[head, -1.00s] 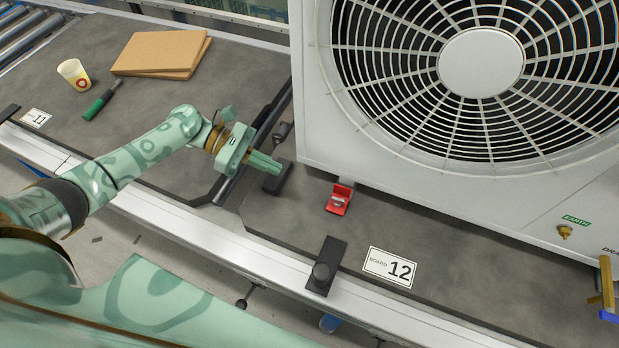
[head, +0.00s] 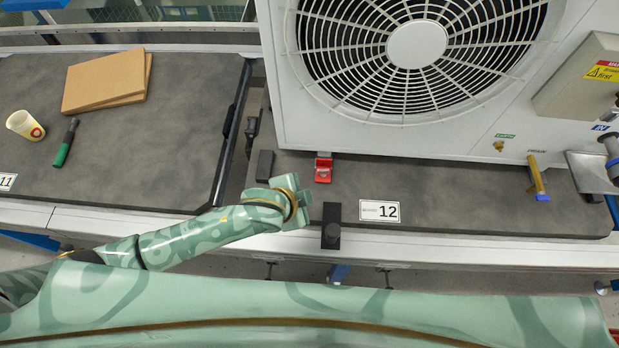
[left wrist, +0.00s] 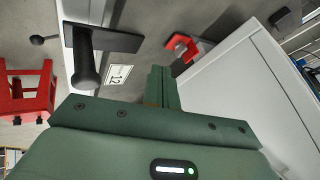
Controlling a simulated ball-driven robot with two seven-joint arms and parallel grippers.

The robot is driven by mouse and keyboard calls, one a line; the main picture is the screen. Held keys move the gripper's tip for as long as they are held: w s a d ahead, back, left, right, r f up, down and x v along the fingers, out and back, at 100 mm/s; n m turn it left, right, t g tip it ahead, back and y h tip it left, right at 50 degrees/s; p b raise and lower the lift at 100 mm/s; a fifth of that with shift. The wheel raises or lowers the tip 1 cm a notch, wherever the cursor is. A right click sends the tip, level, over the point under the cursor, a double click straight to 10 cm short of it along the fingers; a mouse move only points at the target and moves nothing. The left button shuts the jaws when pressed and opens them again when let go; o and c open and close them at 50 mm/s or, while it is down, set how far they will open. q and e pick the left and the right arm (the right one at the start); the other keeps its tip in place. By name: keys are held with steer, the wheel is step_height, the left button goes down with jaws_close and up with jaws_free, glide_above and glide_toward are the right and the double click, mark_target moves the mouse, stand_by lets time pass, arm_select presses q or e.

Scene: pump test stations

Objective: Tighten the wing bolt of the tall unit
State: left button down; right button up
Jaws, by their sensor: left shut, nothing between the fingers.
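The tall unit (head: 350,118) is a large white housing with a round fan grille, standing on the grey board marked 12. A red bracket (head: 323,170) with a small pale metal piece on it, possibly the wing bolt, sits at its front left foot; the bracket also shows in the left wrist view (left wrist: 182,46). The bolt's wings are too small to make out now. My left gripper (head: 303,182) is shut and empty, just left of and in front of the red bracket, apart from it. Its closed fingers show in the left wrist view (left wrist: 160,85). My right gripper is out of view.
A black clamp with a knob (head: 331,230) stands at the board's front edge, close right of my left gripper, beside the number 12 card (head: 379,211). A black block (head: 265,165) lies left. A brass-coloured valve handle (head: 538,178) juts out at the right.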

mark_target(323, 172)
arm_select(q)
steer(key=b+x, duration=0.6)
steer(key=x, duration=0.4)
steer(key=shift+w+f, duration=0.1)
steer(key=shift+f, duration=0.3)
steer(key=w, duration=0.2)
steer(key=shift+w+a+r+b, duration=0.2)
steer(key=shift+w+a+b, duration=0.1)
steer(key=shift+b, duration=0.1)
steer(key=shift+w+r, duration=0.2)
steer(key=shift+w, duration=0.45)
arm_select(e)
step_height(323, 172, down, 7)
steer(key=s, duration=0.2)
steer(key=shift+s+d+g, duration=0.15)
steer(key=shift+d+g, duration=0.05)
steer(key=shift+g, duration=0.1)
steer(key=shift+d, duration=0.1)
